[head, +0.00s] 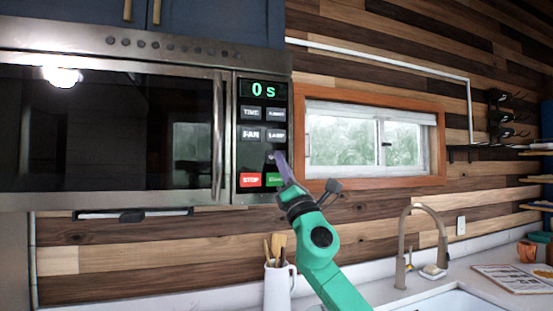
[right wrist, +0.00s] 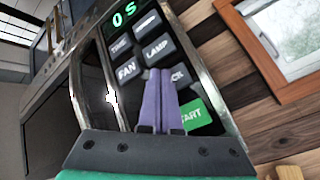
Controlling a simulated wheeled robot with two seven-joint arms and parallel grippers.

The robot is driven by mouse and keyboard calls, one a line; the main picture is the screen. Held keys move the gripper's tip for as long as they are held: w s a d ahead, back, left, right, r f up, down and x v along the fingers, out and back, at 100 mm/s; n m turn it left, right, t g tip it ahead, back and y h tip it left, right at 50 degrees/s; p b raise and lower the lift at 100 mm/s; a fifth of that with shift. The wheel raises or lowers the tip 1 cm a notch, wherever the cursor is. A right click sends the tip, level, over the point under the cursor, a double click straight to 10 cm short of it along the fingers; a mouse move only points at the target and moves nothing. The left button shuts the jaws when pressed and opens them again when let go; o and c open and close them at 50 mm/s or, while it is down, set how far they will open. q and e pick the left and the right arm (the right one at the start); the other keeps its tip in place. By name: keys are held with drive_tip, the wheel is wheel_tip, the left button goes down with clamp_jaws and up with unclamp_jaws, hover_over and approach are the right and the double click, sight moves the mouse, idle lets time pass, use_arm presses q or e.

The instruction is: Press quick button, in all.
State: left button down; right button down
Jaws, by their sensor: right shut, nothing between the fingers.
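The microwave (head: 110,128) hangs under the blue cabinets, with its control panel at its right end. The display (head: 263,90) reads "0 s". The panel has buttons for time, fan (head: 251,134), lamp (head: 275,134), a red stop (head: 250,180) and a green start (head: 274,180). The quick button (right wrist: 181,76) shows in the right wrist view with only "CK" readable; my fingers cover the rest. My right gripper (head: 282,158) is shut and empty, its purple fingertips over the quick button. I cannot tell whether they touch it. My left gripper is not in view.
A white jug (head: 278,287) with wooden utensils stands on the counter below the panel. A tap (head: 403,245) and sink are at the lower right. A wood-framed window (head: 365,140) is right of the microwave.

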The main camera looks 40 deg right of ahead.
drive_tip(key=shift+w, duration=0.1)
idle(0.5)
drive_tip(key=shift+w+d+y, duration=0.15)
drive_tip(key=shift+w+y, duration=0.15)
drive_tip(key=shift+w, duration=0.05)
